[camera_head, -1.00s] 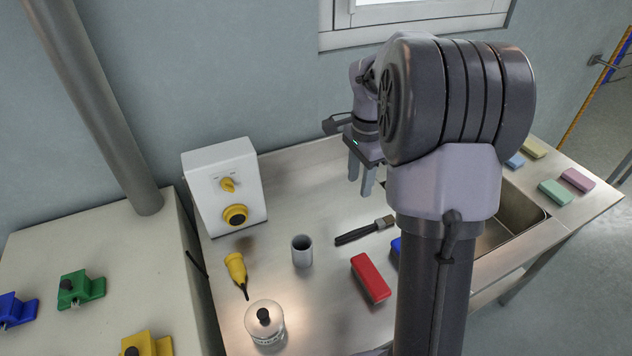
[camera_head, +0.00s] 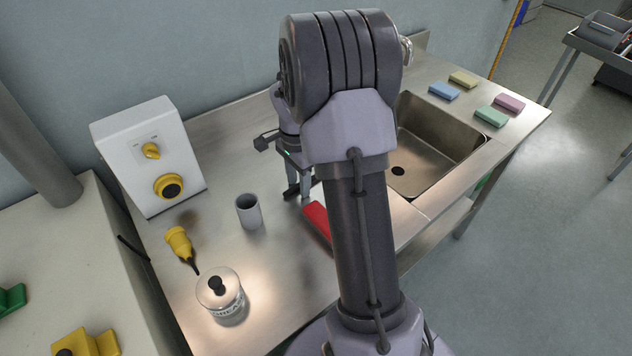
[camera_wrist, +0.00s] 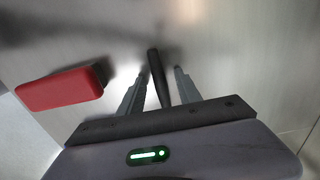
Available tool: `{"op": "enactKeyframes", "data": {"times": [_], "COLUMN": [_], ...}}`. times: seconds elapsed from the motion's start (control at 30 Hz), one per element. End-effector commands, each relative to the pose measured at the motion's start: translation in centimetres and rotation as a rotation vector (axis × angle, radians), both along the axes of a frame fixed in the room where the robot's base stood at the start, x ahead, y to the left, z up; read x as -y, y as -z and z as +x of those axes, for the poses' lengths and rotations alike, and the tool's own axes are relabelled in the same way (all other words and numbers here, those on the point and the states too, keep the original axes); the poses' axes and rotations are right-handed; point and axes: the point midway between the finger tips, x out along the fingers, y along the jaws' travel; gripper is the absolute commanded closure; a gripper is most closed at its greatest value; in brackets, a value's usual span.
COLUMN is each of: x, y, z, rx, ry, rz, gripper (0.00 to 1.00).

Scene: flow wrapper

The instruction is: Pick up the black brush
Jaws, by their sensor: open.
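The black brush (camera_wrist: 158,77) lies on the steel counter, its dark handle showing between the two fingers of my gripper (camera_wrist: 155,85) in the wrist view. The fingers stand apart on either side of the handle, and I see a gap on both sides. The brush's bristle end is hidden in the wrist view. In the head view my gripper (camera_head: 298,190) points down at the counter beside the red block, and my arm hides most of the brush.
A red block (camera_head: 317,222) lies close to my gripper; it also shows in the wrist view (camera_wrist: 62,88). A sink (camera_head: 425,150) lies to the right.

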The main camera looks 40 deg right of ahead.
Motion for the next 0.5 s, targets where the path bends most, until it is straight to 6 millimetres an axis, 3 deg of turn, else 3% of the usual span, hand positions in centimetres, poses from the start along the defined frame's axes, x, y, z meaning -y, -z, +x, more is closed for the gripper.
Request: {"op": "enactKeyframes", "data": {"times": [0.13,0.33,0.5], "x": [0.02,0.02,0.02], "y": [-0.23,-0.26,-0.26], "z": [0.01,0.02,0.02], "rx": [0.001,0.001,0.001], "ry": [0.000,0.000,0.000], "rz": [-0.001,-0.001,-0.001], "gripper": [0.62,1.00,1.00]}}
